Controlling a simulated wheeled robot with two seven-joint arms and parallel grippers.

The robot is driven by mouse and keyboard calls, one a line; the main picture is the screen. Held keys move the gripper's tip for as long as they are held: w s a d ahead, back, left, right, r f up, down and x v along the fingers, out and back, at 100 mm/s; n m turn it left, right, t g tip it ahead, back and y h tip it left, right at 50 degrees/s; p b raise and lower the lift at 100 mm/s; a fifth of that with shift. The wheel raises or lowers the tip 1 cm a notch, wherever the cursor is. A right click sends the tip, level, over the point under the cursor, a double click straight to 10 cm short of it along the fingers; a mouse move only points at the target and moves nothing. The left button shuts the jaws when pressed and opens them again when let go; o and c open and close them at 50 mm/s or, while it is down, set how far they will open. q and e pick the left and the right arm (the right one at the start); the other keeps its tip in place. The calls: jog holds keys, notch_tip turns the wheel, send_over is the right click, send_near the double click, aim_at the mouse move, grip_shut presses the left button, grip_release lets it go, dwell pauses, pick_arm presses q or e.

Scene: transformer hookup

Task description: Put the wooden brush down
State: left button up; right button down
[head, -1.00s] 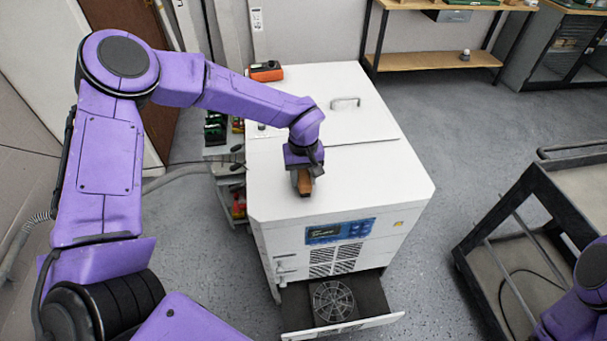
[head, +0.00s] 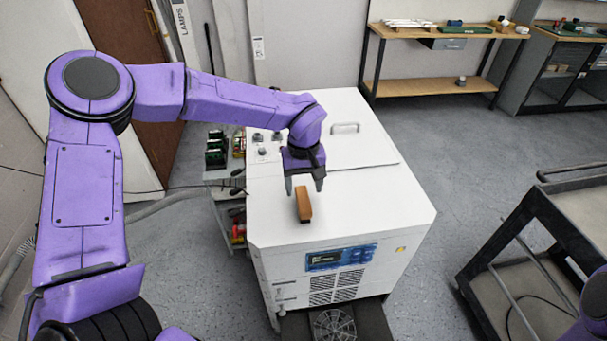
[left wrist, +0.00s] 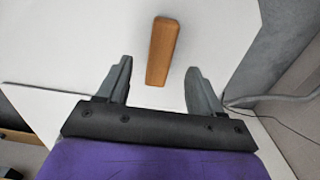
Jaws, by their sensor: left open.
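The wooden brush (head: 303,204) lies on the white top of the cabinet (head: 370,210), near its front left part. In the left wrist view the brush (left wrist: 162,50) shows as a plain brown block beyond the fingertips, lined up between them. My left gripper (head: 304,188) is open and empty, just behind and above the brush; its two fingers (left wrist: 158,78) stand apart with a gap on both sides of the brush. Whether the brush's bristles face down cannot be seen. My right gripper is out of view.
The cabinet has a handle (head: 345,128) on its lid and small knobs at its back left. An open drawer with a round fan grille (head: 333,325) is low at the front. A dark cart (head: 545,235) stands at the right. Much of the white top is clear.

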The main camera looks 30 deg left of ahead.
aim_at(303, 200)
pick_arm(q)
notch_tip(303, 200, up, 5)
jog(key=shift+r, duration=0.2)
jog(key=shift+r, duration=0.1)
